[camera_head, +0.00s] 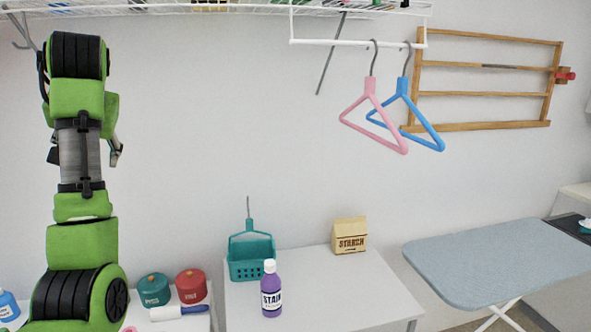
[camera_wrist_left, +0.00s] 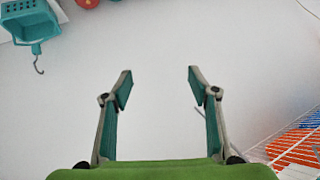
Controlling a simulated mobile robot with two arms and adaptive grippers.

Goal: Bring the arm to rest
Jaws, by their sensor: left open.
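My left arm stands raised at the left of the head view, in front of the wall. My left gripper (camera_wrist_left: 159,88) is open and empty in the left wrist view, its two fingers spread apart with only white wall between them. In the head view my arm mostly hides this gripper, and a grey finger part shows beside the arm. My right gripper is in neither view.
A wire shelf (camera_head: 190,7) runs overhead. Pink (camera_head: 373,119) and blue hangers (camera_head: 405,104) hang from its rail. A teal basket (camera_head: 251,262), purple bottle (camera_head: 271,290) and starch bag (camera_head: 350,237) stand on a white surface. An ironing board (camera_head: 500,262) is right.

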